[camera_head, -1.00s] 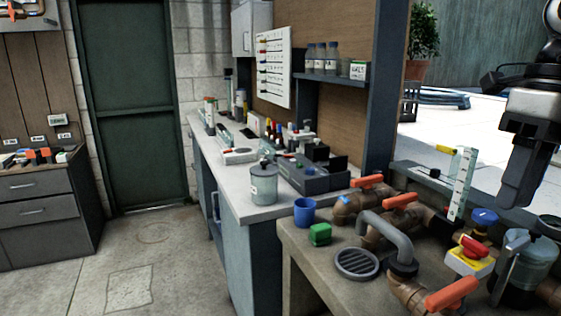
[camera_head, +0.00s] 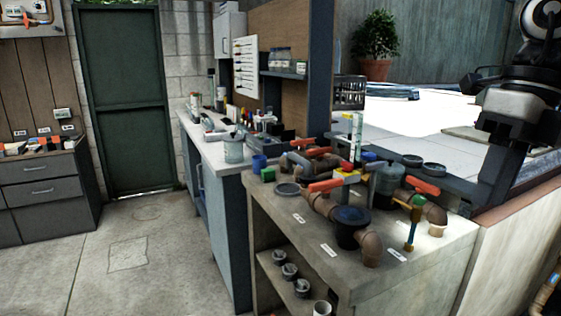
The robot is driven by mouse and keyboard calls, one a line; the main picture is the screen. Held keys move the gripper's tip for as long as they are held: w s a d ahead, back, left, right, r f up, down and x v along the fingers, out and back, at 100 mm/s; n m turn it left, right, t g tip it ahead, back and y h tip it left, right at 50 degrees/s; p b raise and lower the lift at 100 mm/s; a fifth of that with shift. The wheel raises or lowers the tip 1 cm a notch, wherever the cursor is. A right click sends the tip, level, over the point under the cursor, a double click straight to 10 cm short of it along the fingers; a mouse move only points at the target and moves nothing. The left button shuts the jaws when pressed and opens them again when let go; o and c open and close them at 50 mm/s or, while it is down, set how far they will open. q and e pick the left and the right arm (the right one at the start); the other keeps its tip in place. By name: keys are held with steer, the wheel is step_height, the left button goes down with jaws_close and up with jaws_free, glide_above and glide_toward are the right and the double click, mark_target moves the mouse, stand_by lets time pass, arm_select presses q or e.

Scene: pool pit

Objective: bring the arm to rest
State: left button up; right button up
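My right arm comes in at the upper right edge. Its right gripper (camera_head: 499,172) points down, dark, over the low wall at the right end of the pipe bench (camera_head: 290,225). I cannot make out two separate fingertips against the dark ledge, so its opening is unclear. I see nothing held in it. My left gripper is not in view.
The pipe bench carries brown pipes with orange handles (camera_head: 420,186), a blue cup (camera_head: 259,162) and a green block (camera_head: 268,174). A counter (camera_head: 215,158) with bottles runs behind. A green door (camera_head: 125,110) stands back left. The floor (camera_head: 150,265) at left is clear.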

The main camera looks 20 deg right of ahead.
steer(key=w+a+f+m+t+y, duration=0.35)
steer(key=f+m+t, duration=0.2)
steer(key=f, duration=0.25)
steer(key=w+a+f+m+t+y, duration=0.3)
steer(key=w+f+m+t, duration=0.1)
steer(key=f+m, duration=0.4)
steer(key=w+a+f+m+t+y, duration=0.3)
steer(key=a+f+m+t, duration=0.15)
steer(key=f, duration=0.45)
steer(key=s+a+f+m+g+h, duration=0.1)
steer(key=s+a+f+m+h, duration=0.3)
steer(key=f+m, duration=0.4)
steer(key=s+a+f+m+g+h, duration=0.2)
steer(key=s+a+f+m+h, duration=0.3)
steer(key=f, duration=0.8)
steer(key=s+a+m, duration=0.1)
steer(key=s+m, duration=0.2)
steer(key=m, duration=0.1)
steer(key=shift+a+f+g, duration=0.3)
